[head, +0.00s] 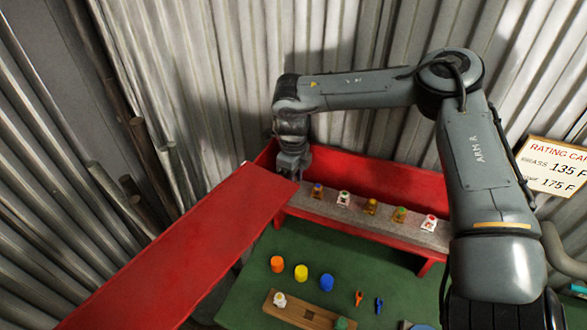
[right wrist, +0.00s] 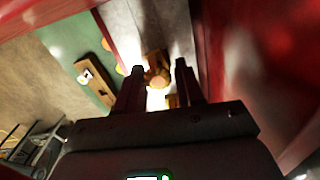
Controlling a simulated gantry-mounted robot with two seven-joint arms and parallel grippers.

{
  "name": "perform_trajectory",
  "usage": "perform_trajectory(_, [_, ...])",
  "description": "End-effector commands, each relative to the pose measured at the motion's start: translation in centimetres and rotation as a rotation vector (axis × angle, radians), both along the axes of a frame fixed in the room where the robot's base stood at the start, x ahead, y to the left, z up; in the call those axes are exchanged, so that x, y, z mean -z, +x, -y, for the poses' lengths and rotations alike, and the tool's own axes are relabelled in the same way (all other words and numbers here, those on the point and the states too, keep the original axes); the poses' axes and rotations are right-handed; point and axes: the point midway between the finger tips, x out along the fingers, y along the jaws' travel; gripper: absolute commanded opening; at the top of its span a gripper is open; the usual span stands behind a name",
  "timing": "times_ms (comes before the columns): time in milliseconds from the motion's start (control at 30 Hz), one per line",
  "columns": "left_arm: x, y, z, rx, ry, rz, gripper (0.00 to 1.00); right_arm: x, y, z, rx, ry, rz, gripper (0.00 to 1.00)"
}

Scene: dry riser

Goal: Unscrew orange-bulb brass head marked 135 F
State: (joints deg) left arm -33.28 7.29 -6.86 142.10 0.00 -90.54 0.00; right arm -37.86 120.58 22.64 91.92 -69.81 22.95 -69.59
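A row of several small sprinkler heads stands on a grey strip in the red trough. Bulb colours and markings are too small to read. My right gripper (head: 293,168) is at the strip's left end, by the red panel. In the right wrist view its fingers (right wrist: 159,70) are apart, with a brass-coloured head (right wrist: 157,68) showing between them; contact cannot be told. My left gripper is out of view.
A red panel (head: 185,250) slopes left of the trough (head: 395,182). On the green mat (head: 250,300) are orange (head: 277,264), yellow (head: 301,272) and blue (head: 327,282) caps, two small tools and a wooden block (head: 305,316) holding a white head. A rating card (head: 556,166) hangs right.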

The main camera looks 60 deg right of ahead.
Motion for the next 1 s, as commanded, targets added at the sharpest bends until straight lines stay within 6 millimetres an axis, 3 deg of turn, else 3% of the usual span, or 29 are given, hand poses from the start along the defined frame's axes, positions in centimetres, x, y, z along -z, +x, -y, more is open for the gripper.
perform_trajectory(367, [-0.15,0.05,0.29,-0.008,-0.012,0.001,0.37,0.41,-0.01,-0.02,0.0,0.001,0.0,0.37])
perform_trajectory(600, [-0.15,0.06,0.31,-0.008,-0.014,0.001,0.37,0.39,-0.02,-0.02,0.0,0.001,0.0,0.0])
perform_trajectory(667, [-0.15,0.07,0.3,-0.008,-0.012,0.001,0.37,0.39,-0.02,-0.02,0.0,0.001,0.0,0.0])
perform_trajectory(700, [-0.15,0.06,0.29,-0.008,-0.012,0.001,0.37,0.39,-0.02,-0.01,0.0,0.001,0.0,0.22])
perform_trajectory(833, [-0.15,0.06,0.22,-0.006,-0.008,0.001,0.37,0.38,-0.02,-0.01,0.0,0.001,0.0,0.02])
perform_trajectory(1000, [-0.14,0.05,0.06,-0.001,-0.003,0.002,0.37,0.34,-0.01,-0.02,0.0,0.001,0.0,0.0])
